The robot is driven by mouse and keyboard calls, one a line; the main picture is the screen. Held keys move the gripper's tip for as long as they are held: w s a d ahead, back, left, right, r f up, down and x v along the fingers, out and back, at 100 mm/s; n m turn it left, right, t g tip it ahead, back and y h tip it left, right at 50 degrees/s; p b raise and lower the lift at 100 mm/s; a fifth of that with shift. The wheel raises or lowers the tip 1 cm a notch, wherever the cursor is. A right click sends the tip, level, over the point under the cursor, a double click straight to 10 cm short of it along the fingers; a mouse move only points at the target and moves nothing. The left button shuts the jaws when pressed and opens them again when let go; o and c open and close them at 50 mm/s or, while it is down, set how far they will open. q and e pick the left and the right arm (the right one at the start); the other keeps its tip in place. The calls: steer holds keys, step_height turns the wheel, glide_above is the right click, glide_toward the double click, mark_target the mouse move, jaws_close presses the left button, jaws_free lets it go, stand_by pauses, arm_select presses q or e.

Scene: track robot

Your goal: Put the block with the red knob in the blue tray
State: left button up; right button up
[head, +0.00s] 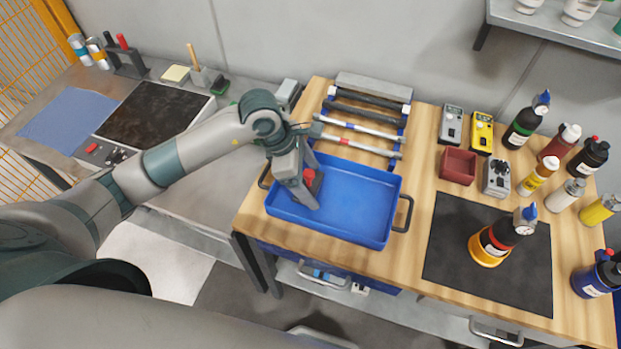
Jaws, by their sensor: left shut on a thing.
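The blue tray (353,203) lies on the wooden workbench, with dark handles at its left and right ends. My left gripper (307,190) is over the left part of the tray, pointing down. It is shut on the block with the red knob (311,178). The red part shows beside the fingers; most of the block is hidden by the gripper. I cannot tell whether the block touches the tray floor. The rest of the tray looks empty. My right gripper is not in view.
A rack of rods (362,126) stands right behind the tray. To the right are a dark red box (458,166), a grey device (496,178), a black mat (452,242) with a bottle on it, and several more bottles. A hot plate (155,115) is at far left.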

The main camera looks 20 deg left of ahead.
arm_select(q)
steer(key=shift+f, duration=0.6)
steer(key=shift+f, duration=0.1)
steer(key=o, duration=1.9)
steer(key=shift+b+v, duration=2.05)
steer(key=shift+v, duration=4.05)
steer(key=shift+d, duration=0.1)
